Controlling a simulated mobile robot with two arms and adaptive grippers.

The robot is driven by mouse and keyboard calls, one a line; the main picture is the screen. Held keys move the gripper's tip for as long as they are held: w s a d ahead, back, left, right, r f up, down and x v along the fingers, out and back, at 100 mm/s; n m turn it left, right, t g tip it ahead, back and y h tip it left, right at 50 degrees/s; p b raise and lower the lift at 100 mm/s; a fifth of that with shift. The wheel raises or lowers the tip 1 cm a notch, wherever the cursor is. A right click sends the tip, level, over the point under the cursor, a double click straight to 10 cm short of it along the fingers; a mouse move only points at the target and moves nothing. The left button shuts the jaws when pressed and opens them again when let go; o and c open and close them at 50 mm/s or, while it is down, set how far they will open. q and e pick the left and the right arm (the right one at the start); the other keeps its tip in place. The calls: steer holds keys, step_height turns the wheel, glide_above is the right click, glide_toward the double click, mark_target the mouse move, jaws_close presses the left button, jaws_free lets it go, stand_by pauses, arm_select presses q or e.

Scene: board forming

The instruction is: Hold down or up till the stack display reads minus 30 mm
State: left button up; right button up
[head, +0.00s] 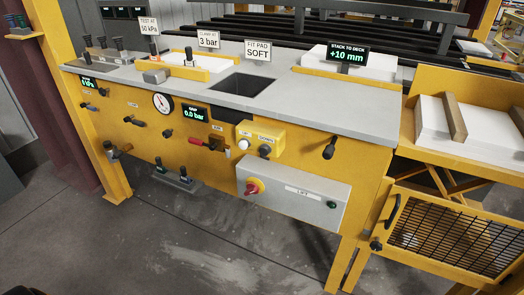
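The stack display (347,55), headed "STACK TO DECK", reads +10 mm in green. It stands by a white stack (360,62) at the deck's back right. A yellow button box (261,136) on the front panel carries a white button (244,143) on the left and a dark button (265,151) on the right. Their small labels appear to read up and down, but are hard to read. Neither of my grippers is in view, and nothing touches the buttons.
Below the button box is a grey lift box (300,198) with a red knob (253,187) and a green button (331,205). Handles and a red lever (199,142) stick out of the yellow panel. A mesh gate (455,235) stands at right. The floor in front is clear.

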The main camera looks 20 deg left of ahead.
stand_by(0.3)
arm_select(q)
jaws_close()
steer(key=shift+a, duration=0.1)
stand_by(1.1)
